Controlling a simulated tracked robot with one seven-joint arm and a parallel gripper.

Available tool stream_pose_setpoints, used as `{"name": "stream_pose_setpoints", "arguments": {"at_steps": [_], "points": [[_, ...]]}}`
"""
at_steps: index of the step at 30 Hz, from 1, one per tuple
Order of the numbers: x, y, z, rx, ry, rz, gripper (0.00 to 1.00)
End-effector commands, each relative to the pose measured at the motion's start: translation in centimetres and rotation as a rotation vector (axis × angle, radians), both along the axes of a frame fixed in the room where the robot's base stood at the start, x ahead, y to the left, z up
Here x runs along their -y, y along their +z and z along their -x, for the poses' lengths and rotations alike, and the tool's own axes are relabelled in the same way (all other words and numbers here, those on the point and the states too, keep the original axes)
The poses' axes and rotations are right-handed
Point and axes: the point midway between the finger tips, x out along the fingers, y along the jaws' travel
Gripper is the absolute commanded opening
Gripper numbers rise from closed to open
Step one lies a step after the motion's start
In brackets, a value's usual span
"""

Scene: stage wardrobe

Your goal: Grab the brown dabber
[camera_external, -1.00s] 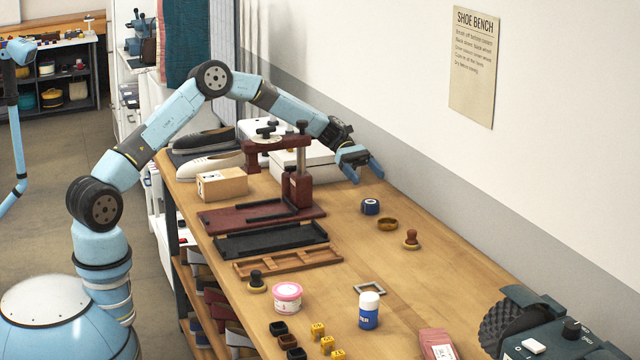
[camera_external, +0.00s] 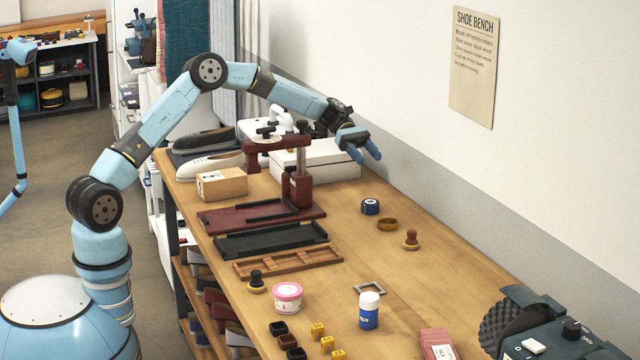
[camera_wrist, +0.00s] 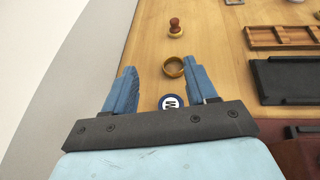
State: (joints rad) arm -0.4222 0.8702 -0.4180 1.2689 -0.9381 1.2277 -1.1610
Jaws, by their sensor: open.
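The brown dabber (camera_external: 411,240) stands upright on the wooden bench, with a reddish-brown knob on a yellowish base. In the wrist view the dabber (camera_wrist: 175,27) is at the top, beyond the fingertips. My gripper (camera_external: 366,156) is open and empty, raised above the bench near the wall, behind and to the left of the dabber. In the wrist view my gripper's two blue fingers (camera_wrist: 158,85) are spread apart, with nothing between them at their height. A second dabber with a black knob (camera_external: 256,281) stands at the bench's left side.
A brass-coloured ring dish (camera_external: 387,224) and a blue round tin (camera_external: 370,207) lie between my gripper and the dabber. A dark red press (camera_external: 298,188), a white box (camera_external: 318,160) and a wooden tray (camera_external: 288,262) are to the left. The wall is close on the right.

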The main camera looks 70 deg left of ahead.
Motion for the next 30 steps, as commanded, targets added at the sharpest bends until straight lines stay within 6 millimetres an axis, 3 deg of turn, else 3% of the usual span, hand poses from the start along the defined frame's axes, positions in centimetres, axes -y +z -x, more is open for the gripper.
{"name": "stream_pose_setpoints", "arguments": {"at_steps": [6,20,30], "points": [[0.0,5.2,0.0,0.004,-0.001,-0.002,0.57],[8.8,6.7,0.7,0.024,0.133,0.074,0.57],[16.0,7.1,3.1,0.001,0.358,0.103,0.57]]}}
